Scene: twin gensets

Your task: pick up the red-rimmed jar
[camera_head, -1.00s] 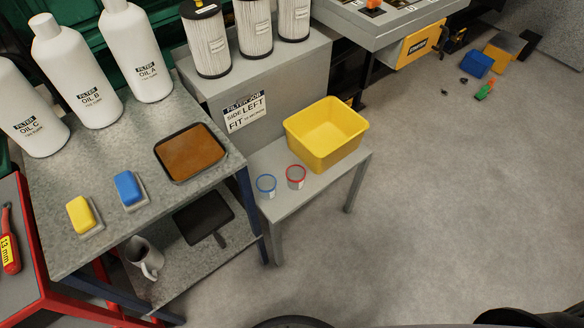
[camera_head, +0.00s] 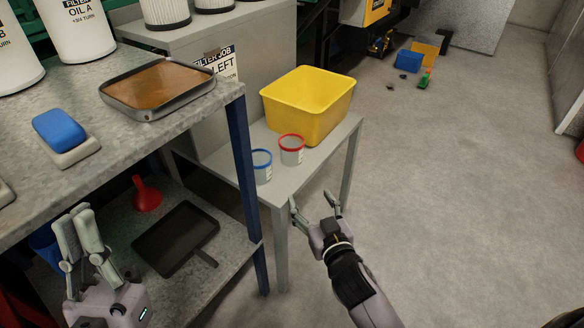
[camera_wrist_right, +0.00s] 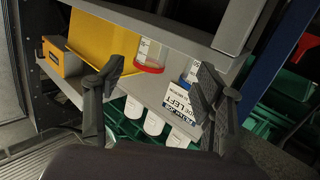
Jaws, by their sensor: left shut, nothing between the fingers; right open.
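The red-rimmed jar (camera_head: 291,150) stands upright on the small grey table (camera_head: 292,178), between the blue-rimmed jar and the yellow bin. My right gripper (camera_head: 316,208) is open and empty, in front of the small table's front edge and apart from the jar. In the right wrist view the red-rimmed jar (camera_wrist_right: 150,56) shows ahead, between the two open fingers (camera_wrist_right: 158,88). My left gripper (camera_head: 80,222) is shut and empty at the lower left, beside the metal workbench.
The blue-rimmed jar (camera_head: 261,166) stands close left of the red-rimmed one. The yellow bin (camera_head: 308,105) is behind it. The workbench (camera_head: 180,122) and its blue leg (camera_head: 243,190) stand to the left. Open floor (camera_head: 450,190) lies to the right.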

